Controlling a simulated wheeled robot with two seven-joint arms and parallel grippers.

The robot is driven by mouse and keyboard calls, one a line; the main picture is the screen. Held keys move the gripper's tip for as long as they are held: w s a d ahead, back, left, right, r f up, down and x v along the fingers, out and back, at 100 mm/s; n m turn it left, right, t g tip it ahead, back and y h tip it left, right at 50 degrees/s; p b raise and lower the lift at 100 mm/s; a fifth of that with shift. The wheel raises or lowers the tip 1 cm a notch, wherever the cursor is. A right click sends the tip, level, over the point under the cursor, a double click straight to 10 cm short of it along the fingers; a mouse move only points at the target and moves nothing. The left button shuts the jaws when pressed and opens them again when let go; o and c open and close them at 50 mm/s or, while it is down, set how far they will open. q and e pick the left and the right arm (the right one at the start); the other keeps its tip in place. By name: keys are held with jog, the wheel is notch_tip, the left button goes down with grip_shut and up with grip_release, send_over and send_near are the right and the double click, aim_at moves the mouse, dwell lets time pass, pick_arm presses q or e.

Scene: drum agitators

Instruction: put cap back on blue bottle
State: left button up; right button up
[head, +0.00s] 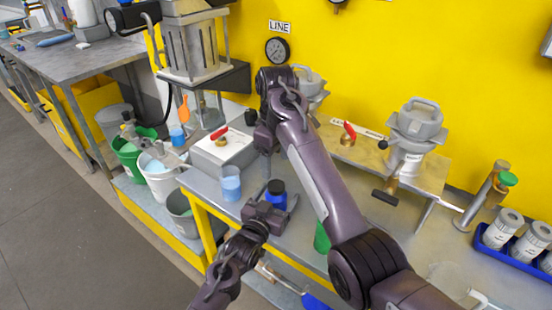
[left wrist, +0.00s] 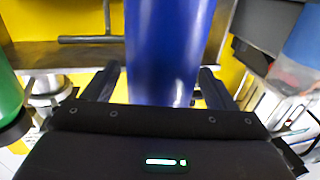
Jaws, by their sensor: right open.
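The blue bottle (head: 277,202) stands upright on the grey bench in the head view. Its top is dark, and I cannot tell whether that is a cap or an open neck. My left gripper (head: 264,210) is level with the bottle on its near side. In the left wrist view the bottle (left wrist: 165,50) stands between the two fingers of my left gripper (left wrist: 160,85); whether they press on it is unclear. My right gripper (head: 265,145) hangs above the bench behind the bottle, open, with nothing visible in it. A small black piece (head: 250,117) shows beside it; I cannot identify it.
A light-blue cup (head: 231,188) stands left of the bottle. A white box with a red valve handle (head: 219,133) is behind it. A green object (head: 321,238) stands to the right, partly hidden by my right arm. Several buckets (head: 160,180) are at the left.

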jog(key=shift+f+b, duration=0.3)
jog(key=shift+f, duration=0.05)
pick_arm(q)
jog(key=v, duration=0.7)
jog(key=shift+s, duration=0.35)
jog(key=shift+a+r, duration=0.1)
jog(key=shift+a, duration=0.05)
pick_arm(e)
jog(key=shift+r, duration=0.1)
